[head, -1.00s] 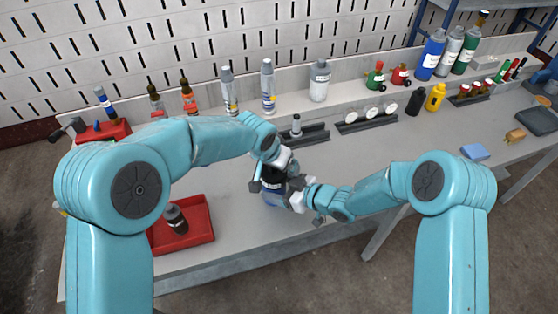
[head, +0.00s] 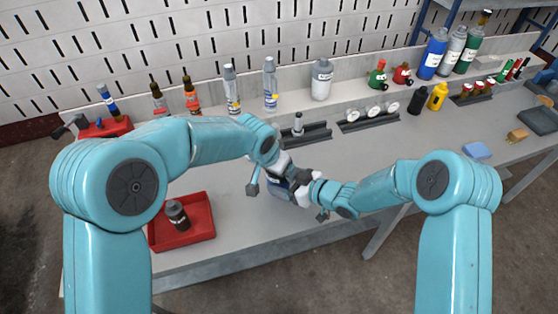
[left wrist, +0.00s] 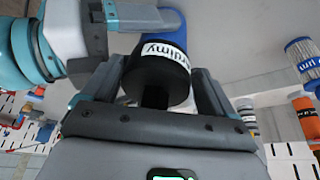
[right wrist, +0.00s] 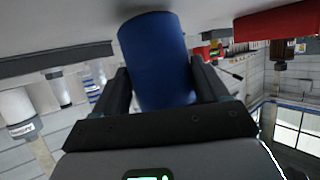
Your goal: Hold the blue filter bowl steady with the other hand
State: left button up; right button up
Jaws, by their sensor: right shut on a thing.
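The blue filter bowl (head: 277,194) is mostly hidden behind my grippers in the head view. In the right wrist view the bowl (right wrist: 157,62) stands between both fingers, and my right gripper (right wrist: 160,85) is shut on it. A black filter head (left wrist: 155,78) with a white label sits at the bowl, whose blue part (left wrist: 172,22) shows beyond it in the left wrist view. My left gripper (left wrist: 158,92) is open, with its fingers on either side of the black head and a gap visible.
A red tray (head: 199,232) holding a dark cylinder (head: 177,215) is at the bench's front left. Bottles and spray cans line the back shelf. Black racks (head: 306,134) lie behind the grippers. The bench (head: 400,150) is clear at middle right.

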pick_arm(q)
jog(key=shift+o, duration=0.6)
jog(key=shift+w+f, duration=0.1)
jog(key=shift+f, duration=0.35)
jog(key=shift+d+r, duration=0.15)
jog(key=shift+r, duration=0.25)
jog(key=s+a+r+n+y, duration=0.3)
jog(key=a+r+n, duration=0.1)
jog(key=r+n, duration=0.6)
jog(key=d+y, duration=0.1)
jog(key=d, duration=0.6)
jog(key=x, duration=1.1)
jog(key=shift+s+f, duration=0.1)
jog(key=shift+f, duration=0.1)
jog(key=shift+a, duration=0.1)
